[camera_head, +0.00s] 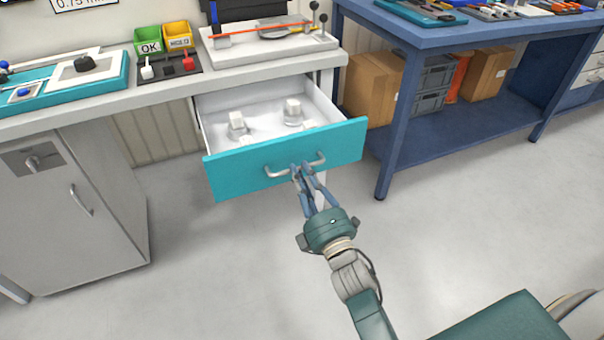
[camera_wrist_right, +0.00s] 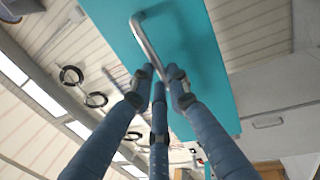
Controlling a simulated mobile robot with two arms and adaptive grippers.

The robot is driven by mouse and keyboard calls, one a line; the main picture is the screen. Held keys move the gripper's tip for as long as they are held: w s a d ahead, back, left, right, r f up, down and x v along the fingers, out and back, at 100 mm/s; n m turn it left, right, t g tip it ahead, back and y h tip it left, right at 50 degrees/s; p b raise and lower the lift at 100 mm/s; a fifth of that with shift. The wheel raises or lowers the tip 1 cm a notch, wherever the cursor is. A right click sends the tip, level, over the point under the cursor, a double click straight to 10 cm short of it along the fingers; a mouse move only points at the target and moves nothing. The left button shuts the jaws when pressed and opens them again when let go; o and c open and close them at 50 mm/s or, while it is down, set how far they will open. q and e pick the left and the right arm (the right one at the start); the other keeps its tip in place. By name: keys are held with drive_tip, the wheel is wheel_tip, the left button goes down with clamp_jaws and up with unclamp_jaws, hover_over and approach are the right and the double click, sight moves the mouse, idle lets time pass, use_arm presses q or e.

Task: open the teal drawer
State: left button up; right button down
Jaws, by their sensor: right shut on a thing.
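The teal drawer (camera_head: 235,173) under the grey workbench stands pulled out, with its white inside showing. Two small whitish items sit in it, one on the left (camera_head: 237,125) and one on the right (camera_head: 292,112). A silver bar handle (camera_head: 276,173) runs across its teal front. My right gripper (camera_head: 302,172) is shut on the handle near its middle. In the right wrist view the fingers (camera_wrist_right: 160,75) close around the handle (camera_wrist_right: 146,45) against the teal front (camera_wrist_right: 190,40). My left gripper is not in view.
A grey cabinet (camera_head: 75,205) with a handle stands left of the drawer. A blue table (camera_head: 470,37) with cardboard boxes (camera_head: 373,85) on its lower shelf stands to the right. On the workbench are a green bin (camera_head: 148,45) and a yellow bin (camera_head: 179,40). The floor before the drawer is clear.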

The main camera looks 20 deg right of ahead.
idle(0.3)
drive_tip(key=c, duration=1.7)
unclamp_jaws()
drive_tip(key=shift+o, duration=0.2)
drive_tip(key=shift+s, duration=0.1)
drive_tip(key=s+f, duration=0.2)
drive_tip(key=s, duration=0.9)
drive_tip(key=shift+s+d+f, duration=0.15)
drive_tip(key=shift+s+d, duration=0.05)
drive_tip(key=shift+s, duration=0.1)
